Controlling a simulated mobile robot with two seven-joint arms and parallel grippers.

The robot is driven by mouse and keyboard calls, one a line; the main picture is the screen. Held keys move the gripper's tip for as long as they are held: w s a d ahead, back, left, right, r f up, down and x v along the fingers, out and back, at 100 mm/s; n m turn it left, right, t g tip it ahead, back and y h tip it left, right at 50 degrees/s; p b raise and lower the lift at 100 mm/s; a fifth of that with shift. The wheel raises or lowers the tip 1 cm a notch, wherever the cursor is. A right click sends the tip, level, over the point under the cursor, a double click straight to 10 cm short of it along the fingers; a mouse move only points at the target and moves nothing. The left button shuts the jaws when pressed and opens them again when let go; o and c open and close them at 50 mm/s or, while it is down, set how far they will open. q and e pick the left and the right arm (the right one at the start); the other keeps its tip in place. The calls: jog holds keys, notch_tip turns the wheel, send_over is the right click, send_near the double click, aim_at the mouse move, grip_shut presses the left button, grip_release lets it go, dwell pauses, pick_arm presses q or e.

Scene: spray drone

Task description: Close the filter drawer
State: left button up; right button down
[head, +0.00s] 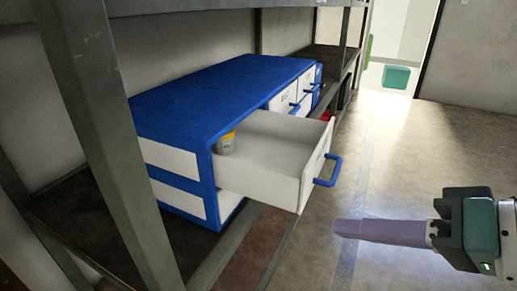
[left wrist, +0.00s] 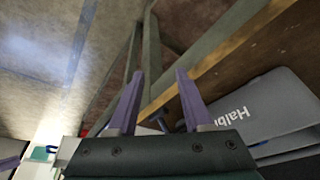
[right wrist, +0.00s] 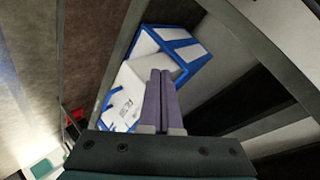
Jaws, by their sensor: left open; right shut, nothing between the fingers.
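The filter drawer (head: 262,152) is a white drawer with a blue handle (head: 328,171), pulled well out of a blue and white cabinet (head: 220,85) on a low shelf. A small yellow and grey item (head: 226,143) sits inside the drawer at its left. My right gripper (head: 345,228) is shut and empty, to the right of and nearer than the drawer front, apart from it. In the right wrist view its fingers (right wrist: 160,85) point toward the cabinet (right wrist: 180,42). My left gripper (left wrist: 153,90) is open and empty in the left wrist view; it is out of the head view.
A grey metal shelf post (head: 105,130) stands at the left, in front of the cabinet's side. Other closed drawers (head: 290,100) with blue handles are farther back. The floor (head: 420,150) at the right is clear. A green box (head: 396,77) lies by the doorway.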

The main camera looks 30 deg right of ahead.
jog(key=w+d+f+m+t+h+b, duration=0.1)
jog(key=d+f+m+t+h+b, duration=0.25)
jog(key=d+m+b, duration=0.35)
jog(key=w+d+f+m+t+h+b, duration=0.1)
jog(key=d+f+m+t+h+b, duration=0.2)
jog(key=d, duration=0.6)
pick_arm(q)
notch_tip(320, 180, down, 12)
jog(key=p, duration=0.2)
jog(key=shift+r, duration=0.15)
pick_arm(e)
jog(key=w+a+f+m+g, duration=0.1)
jog(key=w+f, duration=0.1)
jog(key=w, duration=1)
jog(key=shift+w+f, duration=0.25)
pick_arm(q)
jog(key=shift+a, duration=0.1)
